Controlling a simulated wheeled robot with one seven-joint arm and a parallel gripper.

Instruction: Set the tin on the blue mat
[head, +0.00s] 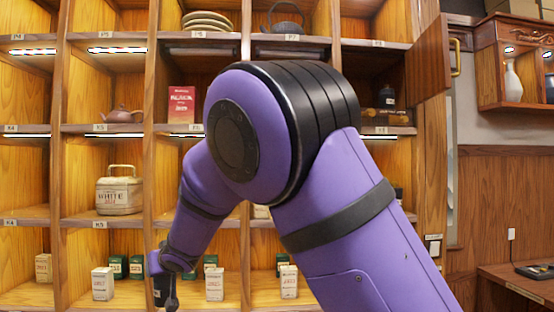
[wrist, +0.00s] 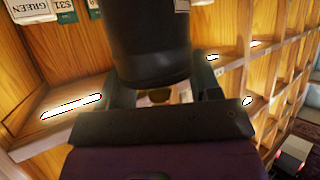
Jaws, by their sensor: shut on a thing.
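My gripper (wrist: 161,88) is shut on a dark, round tin (wrist: 150,40), with one finger on each side of it in the wrist view. The top of the wrist view cuts the tin off. In the head view my gripper (head: 166,292) is low, in front of the bottom row of the shelf, and a dark part of the tin (head: 159,288) shows beside the fingers. My arm covers much of the middle of the shelf. I see no blue mat in either view.
Small white boxes (head: 214,284) and green boxes (head: 136,267) stand in the bottom compartments. A basket-like white package (head: 119,195), a red box (head: 181,104) and a teapot (head: 123,115) are higher up. A cabinet door (head: 428,62) stands open at the upper right. A side table (head: 520,282) is at the right.

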